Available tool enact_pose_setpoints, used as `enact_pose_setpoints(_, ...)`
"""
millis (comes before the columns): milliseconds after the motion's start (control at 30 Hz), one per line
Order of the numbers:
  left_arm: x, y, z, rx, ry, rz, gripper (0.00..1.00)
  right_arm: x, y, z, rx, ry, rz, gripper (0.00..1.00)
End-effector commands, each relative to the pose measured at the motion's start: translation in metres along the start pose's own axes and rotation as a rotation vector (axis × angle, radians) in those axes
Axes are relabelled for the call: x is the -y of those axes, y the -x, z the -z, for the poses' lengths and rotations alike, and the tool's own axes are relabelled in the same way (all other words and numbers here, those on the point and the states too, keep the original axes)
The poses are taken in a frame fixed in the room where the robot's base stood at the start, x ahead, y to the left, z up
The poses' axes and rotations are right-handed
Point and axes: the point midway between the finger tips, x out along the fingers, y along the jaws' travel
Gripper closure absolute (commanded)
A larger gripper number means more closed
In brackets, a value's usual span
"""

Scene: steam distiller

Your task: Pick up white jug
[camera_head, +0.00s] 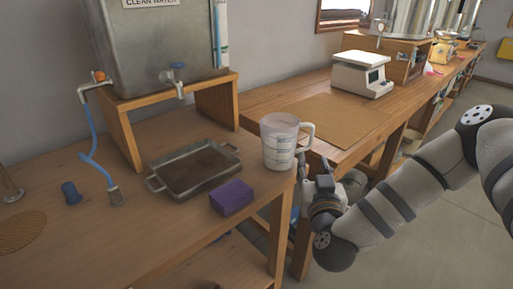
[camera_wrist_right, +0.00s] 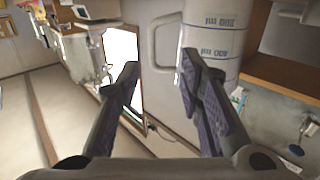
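The white jug (camera_head: 278,143) is translucent with measuring marks. It stands upright on the wooden table near its right corner, its handle pointing right. My right gripper (camera_head: 312,168) is just right of and below the handle, beyond the table edge. In the right wrist view its two fingers (camera_wrist_right: 159,68) are apart with nothing held between them. The jug (camera_wrist_right: 212,38) appears upside down there, and its handle (camera_wrist_right: 157,45) shows ahead between the fingertips. I cannot tell whether a finger touches the jug. My left gripper is not in view.
A purple block (camera_head: 231,197) and a metal tray (camera_head: 196,170) sit left of the jug. A metal water tank (camera_head: 160,50) stands on a wooden stand behind. A second table (camera_head: 330,118) with a white scale (camera_head: 362,74) lies beyond, close behind my gripper.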

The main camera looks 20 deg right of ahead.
Motion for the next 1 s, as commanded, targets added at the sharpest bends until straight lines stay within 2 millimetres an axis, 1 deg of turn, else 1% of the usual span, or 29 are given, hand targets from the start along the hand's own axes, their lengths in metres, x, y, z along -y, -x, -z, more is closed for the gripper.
enact_pose_setpoints(67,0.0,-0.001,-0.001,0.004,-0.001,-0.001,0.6,-0.005,-0.007,0.006,-0.021,0.0,-0.022,0.66)
enact_pose_setpoints(300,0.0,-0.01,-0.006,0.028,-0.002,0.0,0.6,-0.007,-0.057,0.005,-0.021,0.001,-0.025,0.66)
enact_pose_setpoints(467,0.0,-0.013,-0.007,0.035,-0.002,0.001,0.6,-0.008,-0.077,0.008,-0.02,0.001,-0.022,0.66)
enact_pose_setpoints(600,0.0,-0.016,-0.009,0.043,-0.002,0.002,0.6,-0.013,-0.105,0.012,-0.02,0.001,-0.023,0.66)
enact_pose_setpoints(700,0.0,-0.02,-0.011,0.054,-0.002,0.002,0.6,-0.011,-0.119,0.011,-0.018,0.001,-0.02,0.66)
enact_pose_setpoints(800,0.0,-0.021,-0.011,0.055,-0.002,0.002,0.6,-0.011,-0.124,0.012,-0.018,0.001,-0.019,0.66)
enact_pose_setpoints(967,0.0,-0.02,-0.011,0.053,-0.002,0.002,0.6,-0.011,-0.123,0.014,-0.02,0.0,-0.018,0.66)
enact_pose_setpoints(1000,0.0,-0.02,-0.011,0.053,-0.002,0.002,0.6,-0.011,-0.123,0.014,-0.02,0.0,-0.018,0.75)
